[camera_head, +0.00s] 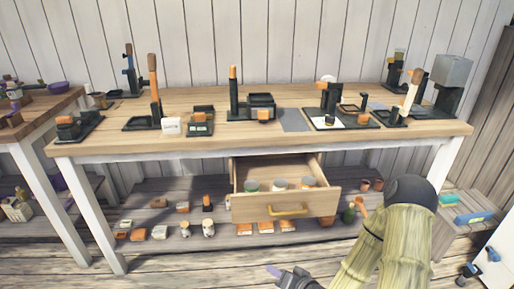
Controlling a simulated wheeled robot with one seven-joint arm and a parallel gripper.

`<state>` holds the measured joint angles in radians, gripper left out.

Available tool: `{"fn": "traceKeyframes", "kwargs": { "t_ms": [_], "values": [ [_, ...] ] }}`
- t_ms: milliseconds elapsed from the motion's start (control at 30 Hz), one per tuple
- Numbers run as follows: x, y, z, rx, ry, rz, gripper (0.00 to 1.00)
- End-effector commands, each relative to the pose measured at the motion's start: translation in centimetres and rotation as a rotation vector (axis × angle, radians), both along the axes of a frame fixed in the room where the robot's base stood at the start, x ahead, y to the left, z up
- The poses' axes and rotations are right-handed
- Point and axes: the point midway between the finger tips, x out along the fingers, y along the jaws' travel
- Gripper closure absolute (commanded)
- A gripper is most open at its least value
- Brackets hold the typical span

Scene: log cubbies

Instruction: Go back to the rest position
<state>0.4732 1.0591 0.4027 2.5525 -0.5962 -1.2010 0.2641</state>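My arm rises from the bottom right, with a dark rounded joint at its top, in front of the workbench. My gripper (283,272) is low at the bottom edge, dark grey, below and in front of the open drawer (284,208). A small purple piece shows at its tip; I cannot tell whether this is part of the gripper or something held. The rest of the gripper is cut off by the picture's edge. The drawer is pulled out under the bench top and holds several small jars.
The wooden workbench (205,98) carries several dark stands and tools with orange parts. A low plank shelf (150,215) under it holds small orange and white items. Another table (50,105) stands at left. A white cabinet (497,258) is at right. Wooden floor is clear at front left.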

Motion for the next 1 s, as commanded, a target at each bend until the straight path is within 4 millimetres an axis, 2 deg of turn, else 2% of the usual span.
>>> {"fn": "traceKeyframes", "kwargs": {
  "t_ms": [267, 467, 733, 1000],
  "values": [
    [-0.6, -2.6, 0.5, -0.339, 0.118, 0.104, 0.68],
    [-1.4, -5.0, 2.3, -0.535, 0.214, 0.129, 0.68],
    [-3.5, -7.8, 6.4, -0.72, 0.346, 0.119, 0.68],
    [-7.0, -9.1, 11.4, -0.797, 0.476, 0.095, 0.68]
  ]
}}
